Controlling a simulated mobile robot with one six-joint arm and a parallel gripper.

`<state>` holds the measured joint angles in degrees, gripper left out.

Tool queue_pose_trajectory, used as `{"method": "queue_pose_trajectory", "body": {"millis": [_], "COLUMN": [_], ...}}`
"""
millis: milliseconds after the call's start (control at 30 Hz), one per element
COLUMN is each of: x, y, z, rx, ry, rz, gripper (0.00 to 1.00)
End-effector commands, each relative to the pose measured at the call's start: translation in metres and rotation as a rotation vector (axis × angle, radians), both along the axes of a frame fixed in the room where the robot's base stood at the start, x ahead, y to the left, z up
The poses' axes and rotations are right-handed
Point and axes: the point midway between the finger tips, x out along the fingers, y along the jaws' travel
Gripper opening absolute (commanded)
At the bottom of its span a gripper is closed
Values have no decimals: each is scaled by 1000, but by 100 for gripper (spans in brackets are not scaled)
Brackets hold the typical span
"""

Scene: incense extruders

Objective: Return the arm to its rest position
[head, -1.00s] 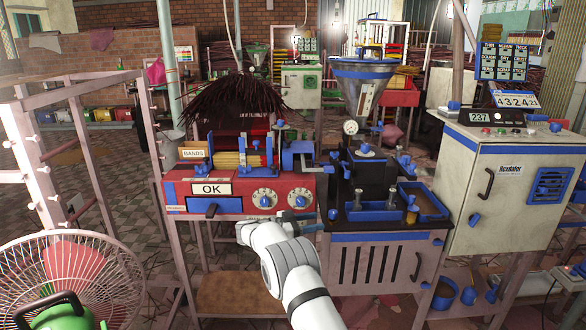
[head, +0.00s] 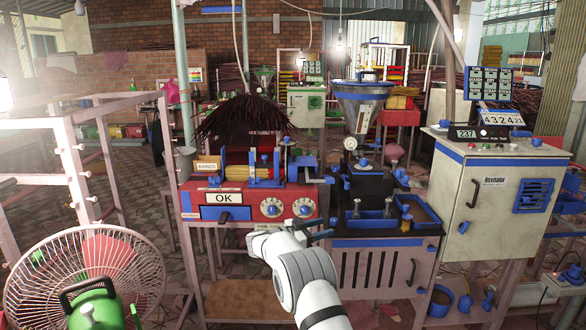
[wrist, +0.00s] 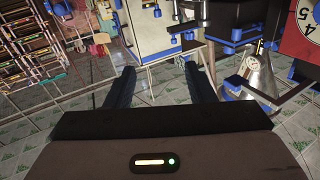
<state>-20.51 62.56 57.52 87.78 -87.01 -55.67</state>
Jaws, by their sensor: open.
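My arm (head: 303,272) reaches up from the bottom of the head view. My gripper (head: 318,234) is in front of the workbench, near the gap between the red machine (head: 245,200) and the dark press (head: 375,190); its fingertips are small and partly hidden there. In the wrist view, the two dark fingers of my gripper (wrist: 163,82) stand wide apart. Nothing is between them. The wrist view looks past the fingers at tilted machinery and tiled floor.
A wire-caged fan (head: 35,285) stands at lower left beside a pink frame (head: 80,180). A cream cabinet (head: 490,205) with blue parts stands on the right. A vented cabinet (head: 380,270) is beneath the press. A bare brown shelf (head: 245,298) lies below the red machine.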

Motion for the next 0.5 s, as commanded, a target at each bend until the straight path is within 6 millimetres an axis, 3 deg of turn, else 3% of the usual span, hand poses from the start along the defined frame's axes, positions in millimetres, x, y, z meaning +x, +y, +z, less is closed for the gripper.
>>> {"method": "queue_pose_trajectory", "body": {"millis": [33,267,500], "x": [4,24,28], "y": [-2,-7,-4], "z": [16,81,184], "rx": [5,31,94], "ry": [-15,-69,-86], "rz": [31,235,592], "gripper": [49,49,49]}}
